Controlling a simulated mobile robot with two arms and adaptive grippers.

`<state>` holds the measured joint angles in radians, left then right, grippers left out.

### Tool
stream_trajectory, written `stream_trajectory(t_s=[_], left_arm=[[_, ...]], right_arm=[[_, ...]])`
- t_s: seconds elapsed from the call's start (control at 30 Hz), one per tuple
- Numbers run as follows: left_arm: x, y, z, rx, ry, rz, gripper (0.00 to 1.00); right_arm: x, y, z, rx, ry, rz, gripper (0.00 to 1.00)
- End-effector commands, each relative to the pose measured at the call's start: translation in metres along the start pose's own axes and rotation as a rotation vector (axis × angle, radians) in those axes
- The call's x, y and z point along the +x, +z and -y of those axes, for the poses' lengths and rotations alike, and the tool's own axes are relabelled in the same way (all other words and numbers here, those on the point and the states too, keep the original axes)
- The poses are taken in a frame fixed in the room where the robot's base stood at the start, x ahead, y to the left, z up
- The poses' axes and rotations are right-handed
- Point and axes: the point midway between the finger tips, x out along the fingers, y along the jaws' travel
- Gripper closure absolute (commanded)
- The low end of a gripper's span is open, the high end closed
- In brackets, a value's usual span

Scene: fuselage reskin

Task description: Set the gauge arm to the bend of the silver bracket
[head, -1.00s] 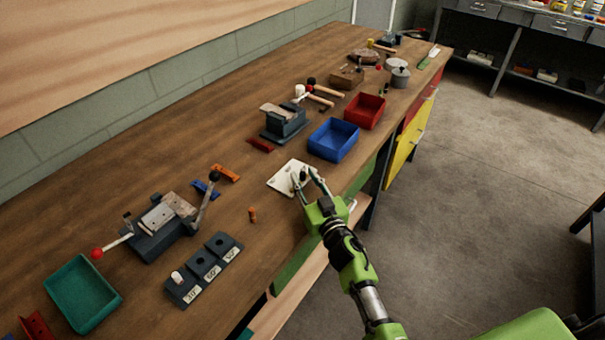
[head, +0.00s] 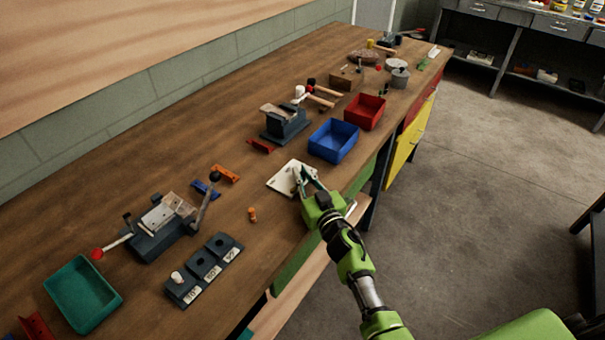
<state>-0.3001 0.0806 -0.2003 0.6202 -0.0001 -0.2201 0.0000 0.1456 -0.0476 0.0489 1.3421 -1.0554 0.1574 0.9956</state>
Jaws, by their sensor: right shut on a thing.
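A white plate (head: 281,181), which looks like the gauge, lies flat near the front edge of the bench. My right gripper (head: 302,175) is over its right part, fingers shut on a small part that looks like the gauge arm. The fingers hide most of that part, so its angle cannot be read. I cannot pick out the silver bracket with certainty; a bending fixture (head: 160,227) at the left has pale metal on top and a red-knobbed lever. My left gripper is not in view.
A blue bin (head: 333,141) and a red bin (head: 365,112) stand beyond the plate. A dark vise-like block (head: 284,124) is behind it. A dark labelled rack (head: 204,268) and a green tray (head: 82,293) are at the left. Orange, blue and red brackets lie between.

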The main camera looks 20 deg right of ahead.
Motion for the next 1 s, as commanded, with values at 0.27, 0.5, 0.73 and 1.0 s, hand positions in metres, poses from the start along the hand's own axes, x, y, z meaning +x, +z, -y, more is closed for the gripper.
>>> stream_trajectory(t_s=[0.27,0.5,0.73,1.0], left_arm=[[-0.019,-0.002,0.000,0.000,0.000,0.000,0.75],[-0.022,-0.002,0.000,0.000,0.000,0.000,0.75],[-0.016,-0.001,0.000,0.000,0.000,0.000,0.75],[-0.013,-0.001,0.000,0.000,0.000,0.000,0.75]], right_arm=[[0.006,-0.003,0.002,-0.007,-0.145,0.002,1.00],[0.012,0.000,0.008,-0.007,-0.309,0.003,1.00],[0.015,0.001,0.014,-0.004,-0.432,0.001,1.00],[0.017,0.001,0.018,-0.001,-0.496,0.001,1.00]])
